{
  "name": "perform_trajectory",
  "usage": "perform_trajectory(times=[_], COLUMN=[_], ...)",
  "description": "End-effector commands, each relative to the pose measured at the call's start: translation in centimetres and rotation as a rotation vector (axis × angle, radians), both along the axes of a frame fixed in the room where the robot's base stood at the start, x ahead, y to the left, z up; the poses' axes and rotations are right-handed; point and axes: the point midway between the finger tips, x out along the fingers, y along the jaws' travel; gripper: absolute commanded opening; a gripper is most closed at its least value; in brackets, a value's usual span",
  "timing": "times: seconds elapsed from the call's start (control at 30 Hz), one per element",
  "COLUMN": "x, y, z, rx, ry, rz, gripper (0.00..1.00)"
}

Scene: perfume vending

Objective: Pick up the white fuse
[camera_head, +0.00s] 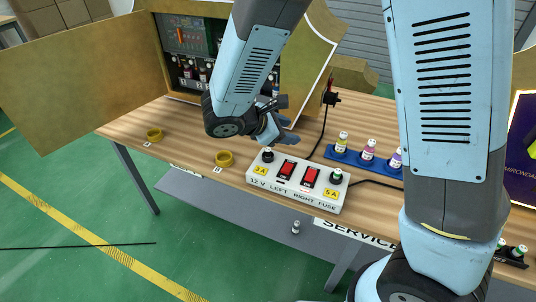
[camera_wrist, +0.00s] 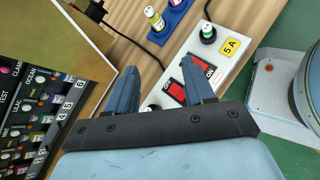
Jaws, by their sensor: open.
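A white power box (camera_head: 290,190) with two red switches sits on the wooden table. At its left end, by the 3 A label, is a black fuse cap with a pale top (camera_head: 267,156). In the wrist view this cap is mostly hidden behind my gripper. At the 5 A end is a black cap with a green top (camera_head: 336,176), also in the wrist view (camera_wrist: 207,34). My gripper (camera_head: 275,123) is open and empty, just above the left end of the box. In the wrist view its fingers (camera_wrist: 166,82) spread over the box and table.
A blue rack (camera_head: 350,158) with several bottles stands behind the box. An open vending cabinet (camera_head: 185,45) stands behind. A small bottle-like object (camera_head: 296,228) shows below the table edge. A black cable (camera_head: 321,135) runs behind the box.

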Motion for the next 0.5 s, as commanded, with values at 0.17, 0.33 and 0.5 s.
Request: perform_trajectory(times=[0.17, 0.33, 0.5], x=[-1.1, -2.5, -3.8], y=[5.7, 10.0, 12.4], z=[-4.3, -7.7, -9.8], rx=[-0.165, -0.286, -0.356], ry=[0.022, 0.026, 0.024], rz=[0.244, 0.435, 0.548], gripper=[0.53, 0.53, 0.53])
